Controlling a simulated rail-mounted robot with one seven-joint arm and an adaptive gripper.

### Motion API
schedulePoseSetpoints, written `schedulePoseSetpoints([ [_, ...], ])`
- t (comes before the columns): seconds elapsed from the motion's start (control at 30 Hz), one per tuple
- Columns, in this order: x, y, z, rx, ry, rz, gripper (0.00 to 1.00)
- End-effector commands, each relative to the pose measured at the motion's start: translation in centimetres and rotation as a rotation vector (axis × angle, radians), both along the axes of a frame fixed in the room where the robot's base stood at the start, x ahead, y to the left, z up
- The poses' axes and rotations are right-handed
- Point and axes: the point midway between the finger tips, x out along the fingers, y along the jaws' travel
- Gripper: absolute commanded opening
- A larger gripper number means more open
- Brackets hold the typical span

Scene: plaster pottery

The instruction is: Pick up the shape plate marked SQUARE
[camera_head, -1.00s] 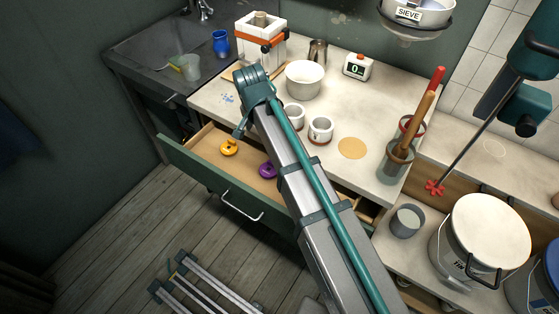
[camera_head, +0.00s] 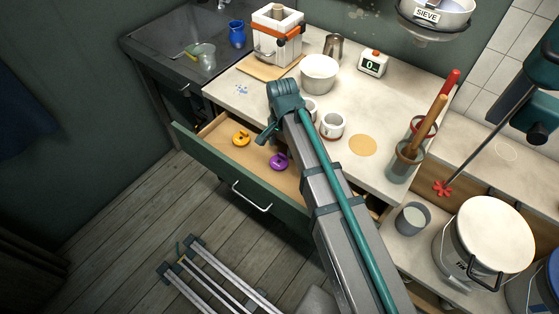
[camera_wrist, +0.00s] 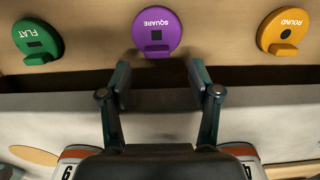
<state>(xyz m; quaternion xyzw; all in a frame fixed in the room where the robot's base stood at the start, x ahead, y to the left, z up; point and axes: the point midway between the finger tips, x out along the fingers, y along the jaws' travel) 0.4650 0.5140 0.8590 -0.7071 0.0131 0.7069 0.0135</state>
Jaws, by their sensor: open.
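The purple plate marked SQUARE (camera_wrist: 157,31) lies in the open drawer, at the top middle of the wrist view. It also shows in the head view (camera_head: 278,162), just left of my arm. My gripper (camera_wrist: 158,78) is open and empty, its two fingers pointing toward the purple plate, which sits beyond the fingertips and roughly centred between them. The orange plate marked ROUND (camera_wrist: 285,32) is to the right in the wrist view and the green plate marked FLAT (camera_wrist: 42,40) to the left. The head view hides the green plate and most of my gripper.
The drawer front (camera_head: 240,178) stands pulled out over the floor. On the counter above are white cups (camera_head: 332,125), a white bowl (camera_head: 319,74) and a pot of wooden-handled tools (camera_head: 406,160). Cup edges show low in the wrist view.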

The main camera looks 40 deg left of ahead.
Motion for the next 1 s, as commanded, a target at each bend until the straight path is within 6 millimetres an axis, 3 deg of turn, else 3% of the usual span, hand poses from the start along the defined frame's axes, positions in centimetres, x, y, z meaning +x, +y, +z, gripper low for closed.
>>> schedulePoseSetpoints([
  [0.33,-0.2,-0.4,-3.7,-0.002,0.001,0.0,0.62],
  [0.7,-0.2,-0.4,-4.3,0.0,0.0,0.0,0.61],
  [1.0,-0.2,-0.4,-4.3,0.0,0.0,0.0,0.11],
])
